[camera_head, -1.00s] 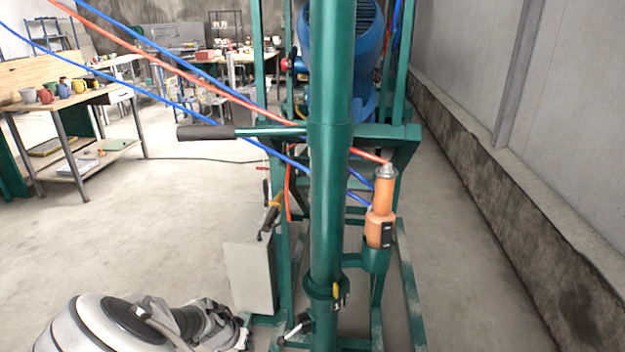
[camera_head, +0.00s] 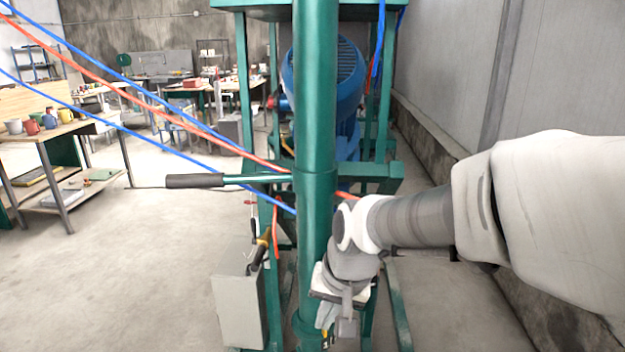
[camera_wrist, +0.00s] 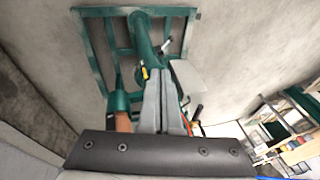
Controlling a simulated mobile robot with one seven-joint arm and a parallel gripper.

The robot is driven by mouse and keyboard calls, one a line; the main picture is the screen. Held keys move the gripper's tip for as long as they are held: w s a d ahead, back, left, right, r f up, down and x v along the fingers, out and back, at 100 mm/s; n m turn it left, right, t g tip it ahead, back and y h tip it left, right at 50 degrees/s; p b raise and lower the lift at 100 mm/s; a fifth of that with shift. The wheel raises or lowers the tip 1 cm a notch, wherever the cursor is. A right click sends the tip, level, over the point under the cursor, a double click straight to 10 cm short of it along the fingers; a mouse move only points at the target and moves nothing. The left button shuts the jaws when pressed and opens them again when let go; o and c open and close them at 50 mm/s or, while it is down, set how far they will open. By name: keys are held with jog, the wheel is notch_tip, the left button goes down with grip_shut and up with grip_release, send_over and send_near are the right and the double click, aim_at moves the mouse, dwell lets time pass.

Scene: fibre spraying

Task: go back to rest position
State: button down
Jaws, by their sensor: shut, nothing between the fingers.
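My gripper (camera_head: 335,322) is shut and empty. In the head view my arm reaches in from the right edge and bends down, with the gripper in front of the lower part of the green post (camera_head: 317,130). In the wrist view the two grey fingers (camera_wrist: 158,75) point at the lower post and lie together. The orange spray tool (camera_wrist: 122,121) shows left of the fingers in its green holder (camera_wrist: 118,101), apart from them. My arm hides the tool in the head view.
A grey box (camera_head: 238,308) stands left of the post. A bar with a black handle (camera_head: 195,181) sticks out left. A blue motor (camera_head: 335,75) sits behind the post. Red and blue hoses cross the upper left. Open floor (camera_head: 120,270) lies to the left; a wall is on the right.

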jog(key=s+d+r+n+t+h+p, duration=0.1)
jog(key=s+d+r+t+h+p, duration=0.1)
jog(key=s+d+r, duration=0.8)
jog(key=s+d, duration=0.2)
jog(key=s, duration=0.1)
jog(key=shift+r+n+t, duration=0.3)
jog(key=shift+r+t, duration=0.05)
jog(key=shift+t, duration=0.05)
jog(key=shift+a, duration=0.25)
